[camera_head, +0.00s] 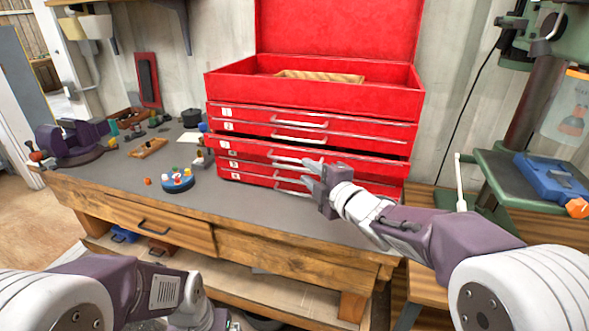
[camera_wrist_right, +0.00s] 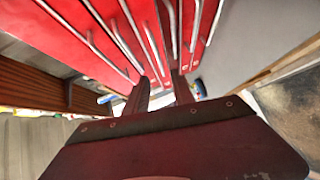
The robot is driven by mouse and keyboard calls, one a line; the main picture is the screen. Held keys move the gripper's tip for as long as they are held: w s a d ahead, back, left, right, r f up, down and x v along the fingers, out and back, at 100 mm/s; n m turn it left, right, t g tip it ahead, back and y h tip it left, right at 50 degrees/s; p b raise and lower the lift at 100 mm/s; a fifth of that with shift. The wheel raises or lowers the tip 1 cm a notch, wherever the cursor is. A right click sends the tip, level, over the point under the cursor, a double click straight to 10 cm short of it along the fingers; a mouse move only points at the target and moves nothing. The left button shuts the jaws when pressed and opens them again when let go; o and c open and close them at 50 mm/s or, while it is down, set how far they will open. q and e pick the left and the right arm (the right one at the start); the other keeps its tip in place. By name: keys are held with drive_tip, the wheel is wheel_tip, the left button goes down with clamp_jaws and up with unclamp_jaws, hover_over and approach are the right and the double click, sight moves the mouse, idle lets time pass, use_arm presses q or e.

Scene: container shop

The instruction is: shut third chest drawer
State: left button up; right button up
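The red tool chest (camera_head: 315,92) stands on the workbench with its lid up. Its third drawer (camera_head: 240,149) juts out a little past the fronts of the drawers above. The drawer's metal handle (camera_head: 287,160) is near my right gripper (camera_head: 306,174). The right gripper's two fingers are apart, in front of the chest's lower drawers. In the right wrist view the fingers (camera_wrist_right: 162,92) are also apart, with red drawer fronts (camera_wrist_right: 128,30) and handles beyond. I cannot tell whether they touch a handle. My left arm shows at lower left, but its gripper is out of view.
The workbench (camera_head: 240,215) holds a purple vise (camera_head: 75,140), a blue round holder (camera_head: 178,183) and small items left of the chest. A green drill press (camera_head: 530,110) stands to the right. The bench front before the chest is mostly clear.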

drive_tip(key=p+x, duration=0.1)
drive_tip(key=x, duration=0.7)
drive_tip(key=shift+w, duration=0.25)
drive_tip(key=shift+f, duration=0.1)
clamp_jaws()
idle(0.9)
